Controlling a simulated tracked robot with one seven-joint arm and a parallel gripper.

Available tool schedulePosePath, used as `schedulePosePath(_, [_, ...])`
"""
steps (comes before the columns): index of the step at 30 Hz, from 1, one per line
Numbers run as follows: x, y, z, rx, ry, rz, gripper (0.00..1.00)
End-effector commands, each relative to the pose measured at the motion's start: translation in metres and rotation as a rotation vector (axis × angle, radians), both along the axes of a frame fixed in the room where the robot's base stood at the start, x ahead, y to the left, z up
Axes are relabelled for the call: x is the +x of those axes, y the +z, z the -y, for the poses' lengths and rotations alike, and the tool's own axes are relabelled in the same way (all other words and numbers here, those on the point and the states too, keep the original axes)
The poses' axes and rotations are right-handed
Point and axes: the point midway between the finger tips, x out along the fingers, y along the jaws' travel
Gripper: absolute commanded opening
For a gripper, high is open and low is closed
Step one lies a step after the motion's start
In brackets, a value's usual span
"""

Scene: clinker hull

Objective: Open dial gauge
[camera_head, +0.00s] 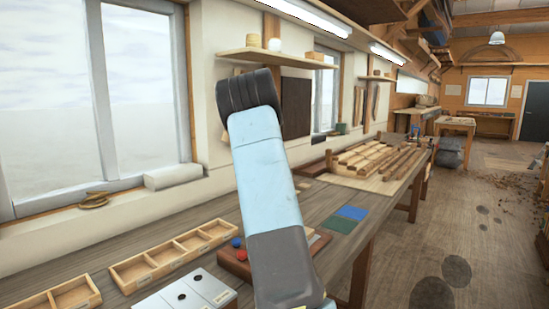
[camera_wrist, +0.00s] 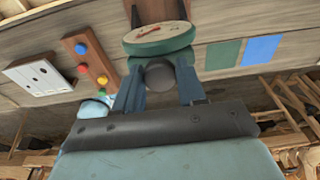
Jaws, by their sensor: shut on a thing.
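The dial gauge (camera_wrist: 160,38) is at the top middle of the wrist view. It has a green round rim, a pale face with a red needle, and a brown mount behind it. A dark round knob (camera_wrist: 160,76) sits in front of its lower rim. My gripper (camera_wrist: 159,88) has its two blue fingers on either side of this knob and is shut on it. The finger contact is partly hidden by the knob. In the head view my arm covers the gauge and the gripper.
A brown board (camera_wrist: 90,58) with coloured knobs and a white panel (camera_wrist: 38,75) lie left of the gauge. Green (camera_wrist: 222,54) and blue (camera_wrist: 261,50) squares lie right. Wooden compartment trays (camera_head: 172,258) stand on the bench. Timber strips (camera_head: 372,160) lie farther along.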

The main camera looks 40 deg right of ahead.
Motion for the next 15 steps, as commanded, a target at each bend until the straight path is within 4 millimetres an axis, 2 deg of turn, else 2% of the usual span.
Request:
schedulePosePath(6, [0.0,-0.0047,-0.0005,0.005,0.0,-0.006,0.0])
schedulePosePath(7, [-0.0001,-0.0047,-0.0005,0.006,0.0,-0.007,0.41])
schedulePosePath(15, [0.0004,-0.0024,-0.0013,0.003,0.002,-0.003,0.64])
